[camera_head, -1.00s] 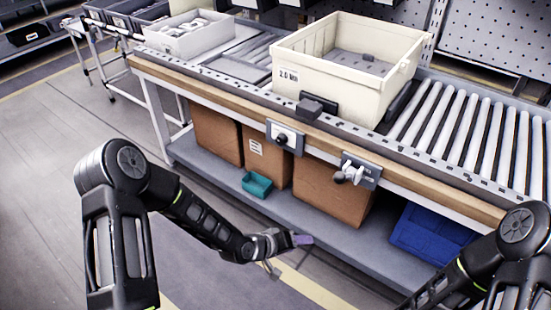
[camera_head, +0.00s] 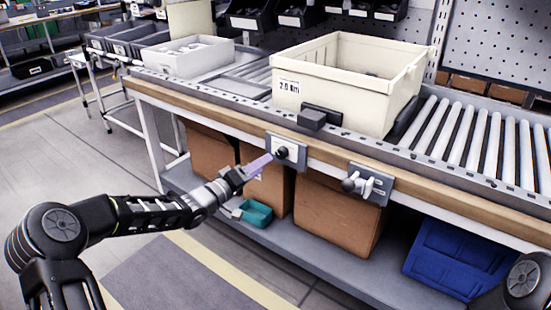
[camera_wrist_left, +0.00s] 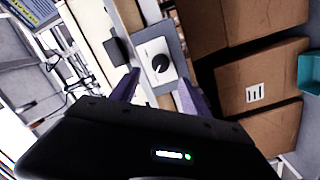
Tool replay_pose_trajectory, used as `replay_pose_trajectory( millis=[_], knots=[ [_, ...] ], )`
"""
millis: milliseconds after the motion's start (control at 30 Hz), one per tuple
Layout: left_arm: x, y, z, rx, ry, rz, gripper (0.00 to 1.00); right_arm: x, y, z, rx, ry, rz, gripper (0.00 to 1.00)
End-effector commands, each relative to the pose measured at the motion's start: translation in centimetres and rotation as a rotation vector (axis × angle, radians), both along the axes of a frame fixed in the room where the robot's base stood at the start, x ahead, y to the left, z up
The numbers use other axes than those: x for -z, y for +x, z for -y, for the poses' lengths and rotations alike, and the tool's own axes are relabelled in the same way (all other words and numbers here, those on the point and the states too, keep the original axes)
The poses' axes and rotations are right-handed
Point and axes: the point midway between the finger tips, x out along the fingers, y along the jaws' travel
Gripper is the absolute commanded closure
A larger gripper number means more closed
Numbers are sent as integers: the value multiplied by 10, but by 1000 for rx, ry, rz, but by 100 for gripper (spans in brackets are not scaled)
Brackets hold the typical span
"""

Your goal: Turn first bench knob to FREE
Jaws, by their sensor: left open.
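A black round knob (camera_head: 281,152) sits on a white plate on a small grey panel (camera_head: 298,144) on the bench's front edge. The knob (camera_wrist_left: 160,63) also shows in the left wrist view, ahead of and between my fingers; its plate's lettering is too small to read. My left gripper (camera_head: 264,163) is open, with its purple fingers pointing at the panel from the left. In the left wrist view, the fingers (camera_wrist_left: 160,90) stand apart on either side of the knob's line, with nothing between them. My right gripper is out of view.
A second grey panel with a metal handle (camera_head: 352,184) is to the right. A cream crate (camera_head: 300,92) stands on the bench rollers above. Floor left is clear.

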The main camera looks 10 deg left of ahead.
Motion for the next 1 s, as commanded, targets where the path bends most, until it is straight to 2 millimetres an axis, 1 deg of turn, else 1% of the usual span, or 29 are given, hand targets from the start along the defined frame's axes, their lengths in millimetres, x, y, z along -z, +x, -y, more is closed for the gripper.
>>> replay_pose_trajectory(
  millis=[167, 400, 500, 600, 833, 1000],
  knots=[
    [2, 19, 11, 1, -3, 1, 45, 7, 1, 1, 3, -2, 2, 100],
    [2, 52, 28, 2, -2, 0, 45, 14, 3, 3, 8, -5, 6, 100],
    [2, 60, 32, 1, -2, -1, 45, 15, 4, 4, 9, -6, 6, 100],
    [1, 64, 34, 1, -1, -1, 45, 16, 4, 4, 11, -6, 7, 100],
    [1, 64, 34, 0, 0, -2, 45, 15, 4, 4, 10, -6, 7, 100],
    [1, 64, 34, 0, 0, -2, 58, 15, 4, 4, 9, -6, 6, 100]
  ],
)
